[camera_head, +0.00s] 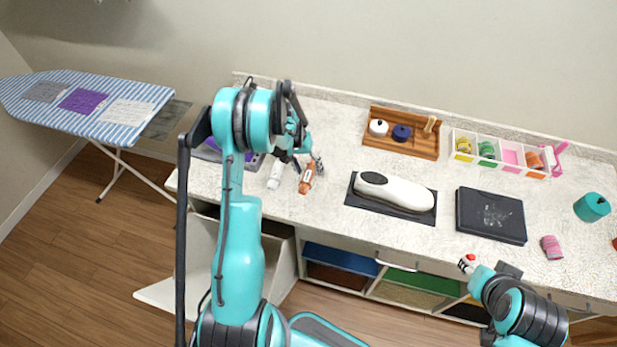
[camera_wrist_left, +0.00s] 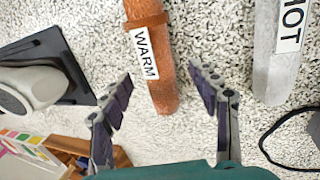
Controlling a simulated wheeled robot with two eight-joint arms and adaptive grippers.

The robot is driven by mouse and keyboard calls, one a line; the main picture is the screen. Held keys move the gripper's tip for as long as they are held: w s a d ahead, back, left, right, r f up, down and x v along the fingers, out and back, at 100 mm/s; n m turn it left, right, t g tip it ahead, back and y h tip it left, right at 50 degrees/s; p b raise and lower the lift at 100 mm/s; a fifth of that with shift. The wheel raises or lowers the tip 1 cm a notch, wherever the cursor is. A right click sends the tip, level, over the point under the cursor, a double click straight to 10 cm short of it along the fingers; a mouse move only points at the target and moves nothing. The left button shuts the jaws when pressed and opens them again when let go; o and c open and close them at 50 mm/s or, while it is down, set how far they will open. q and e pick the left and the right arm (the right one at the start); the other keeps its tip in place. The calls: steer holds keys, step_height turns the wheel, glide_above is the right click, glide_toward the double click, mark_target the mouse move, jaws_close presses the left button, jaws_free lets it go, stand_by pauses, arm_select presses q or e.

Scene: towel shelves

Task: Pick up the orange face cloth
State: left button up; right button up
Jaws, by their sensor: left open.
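The orange face cloth (camera_head: 306,179) is a rolled orange cylinder with a "WARM" label, lying on the speckled counter near its left end. It fills the upper middle of the left wrist view (camera_wrist_left: 158,88). My left gripper (camera_head: 302,164) is over the near end of the counter, close to the cloth. In the left wrist view the left gripper (camera_wrist_left: 162,78) is open, with one finger on each side of the roll and clear gaps between.
A white roll labelled "HOT" (camera_wrist_left: 268,60) lies beside the orange one, also in the head view (camera_head: 275,176). A white device on a dark mat (camera_head: 395,190), a wooden tray (camera_head: 415,146), a divided white organizer (camera_head: 478,140) and a black slab (camera_head: 490,215) stand rightward.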

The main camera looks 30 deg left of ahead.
arm_select(q)
steer(key=shift+c, duration=0.3)
steer(key=c, duration=1.2)
